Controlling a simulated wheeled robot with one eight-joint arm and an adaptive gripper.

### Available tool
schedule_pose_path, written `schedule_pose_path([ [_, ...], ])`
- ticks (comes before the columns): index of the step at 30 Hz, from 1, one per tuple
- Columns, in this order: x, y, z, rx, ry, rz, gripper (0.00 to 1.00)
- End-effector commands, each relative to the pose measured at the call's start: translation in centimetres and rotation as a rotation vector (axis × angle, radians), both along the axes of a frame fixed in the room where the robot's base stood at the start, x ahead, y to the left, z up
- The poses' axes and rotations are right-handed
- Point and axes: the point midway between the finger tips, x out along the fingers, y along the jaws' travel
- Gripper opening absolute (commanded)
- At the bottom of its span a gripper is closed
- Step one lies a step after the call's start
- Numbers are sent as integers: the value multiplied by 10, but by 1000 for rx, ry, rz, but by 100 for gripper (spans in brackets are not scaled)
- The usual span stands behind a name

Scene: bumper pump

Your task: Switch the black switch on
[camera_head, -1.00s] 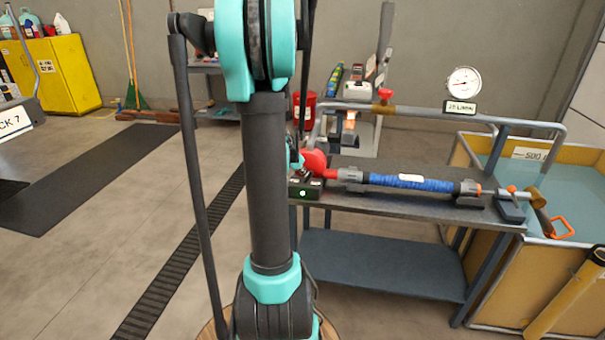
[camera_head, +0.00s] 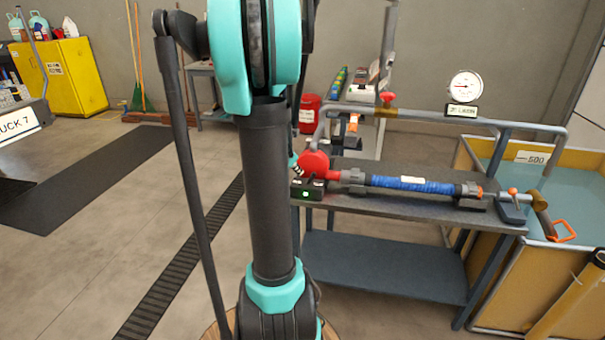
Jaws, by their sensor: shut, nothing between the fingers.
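The black switch box (camera_head: 315,191) sits at the near left corner of the cart top, with a green light (camera_head: 306,194) lit on its front. The position of its lever is too small to make out. A red round pump part (camera_head: 314,162) stands just behind it. My gripper (camera_head: 297,172) shows only as a small dark and teal piece at the right edge of my arm, close above the switch box. Its fingers look shut and empty. Most of it is hidden behind my arm, and I cannot tell whether it touches the switch.
A blue hose (camera_head: 410,184) runs right along the cart top (camera_head: 400,208) to a valve with an orange knob (camera_head: 512,191). A gauge (camera_head: 466,86) stands above the back rail. A water tank (camera_head: 560,190) is at the right. The floor at left is open.

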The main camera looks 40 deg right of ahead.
Motion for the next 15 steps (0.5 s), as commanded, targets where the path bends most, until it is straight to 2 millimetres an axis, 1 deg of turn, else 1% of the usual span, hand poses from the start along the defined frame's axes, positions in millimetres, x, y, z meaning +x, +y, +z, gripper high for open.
schedule_pose_path([
  [3, -6, 9, 15, 0, 0, 1, 0],
  [9, -17, 23, 38, -1, 0, 2, 0],
  [15, -24, 33, 56, 0, 0, 1, 0],
])
